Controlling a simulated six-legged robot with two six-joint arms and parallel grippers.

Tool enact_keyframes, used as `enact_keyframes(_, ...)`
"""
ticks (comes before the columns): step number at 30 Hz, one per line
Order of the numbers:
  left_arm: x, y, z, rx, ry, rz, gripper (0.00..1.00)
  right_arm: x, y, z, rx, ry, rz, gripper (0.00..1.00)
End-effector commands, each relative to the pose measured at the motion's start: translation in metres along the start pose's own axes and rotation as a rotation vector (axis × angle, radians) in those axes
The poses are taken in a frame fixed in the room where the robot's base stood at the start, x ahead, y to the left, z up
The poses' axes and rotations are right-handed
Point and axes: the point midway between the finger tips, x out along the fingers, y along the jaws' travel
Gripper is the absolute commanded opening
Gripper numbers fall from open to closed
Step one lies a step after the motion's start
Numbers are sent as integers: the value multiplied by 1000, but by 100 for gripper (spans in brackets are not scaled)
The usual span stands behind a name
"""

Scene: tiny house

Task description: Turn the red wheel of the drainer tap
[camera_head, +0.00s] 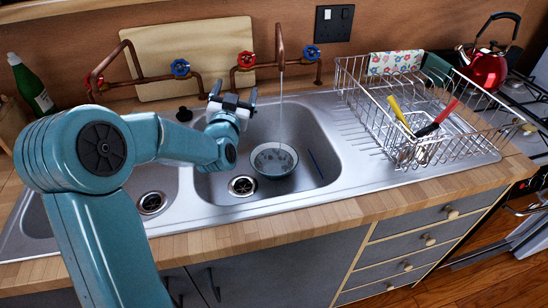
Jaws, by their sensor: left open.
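Two copper taps stand behind the sink. The tap nearer the drainer (280,50) has a red wheel (246,60) on its left and a blue wheel (312,53) on its right. Water runs from its spout into a bowl (274,160) in the basin. The other tap (130,66), further left, has its own red wheel (92,82) and blue wheel (180,68). My left gripper (235,92) is open and empty, below the drainer tap's red wheel in the picture and apart from it. My right gripper is not in view.
The dish rack (365,95) stands on the drainer (350,135) at the right, holding utensils. A wooden board (210,42) leans behind the taps. A green bottle (30,85) is at the far left. A red kettle (488,68) sits on the hob.

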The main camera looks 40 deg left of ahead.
Motion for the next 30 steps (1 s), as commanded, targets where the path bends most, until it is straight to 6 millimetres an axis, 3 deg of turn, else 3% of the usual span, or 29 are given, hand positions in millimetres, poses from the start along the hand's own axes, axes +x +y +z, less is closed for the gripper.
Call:
enact_keyframes(8,0,0,0,-13,0,0,84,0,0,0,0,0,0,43)
enact_keyframes(11,0,0,0,-104,1,0,84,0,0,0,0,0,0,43)
enact_keyframes(14,0,-1,-2,-300,8,-4,84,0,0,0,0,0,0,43)
enact_keyframes(30,-2,-2,-5,-1729,50,10,84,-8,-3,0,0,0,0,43)
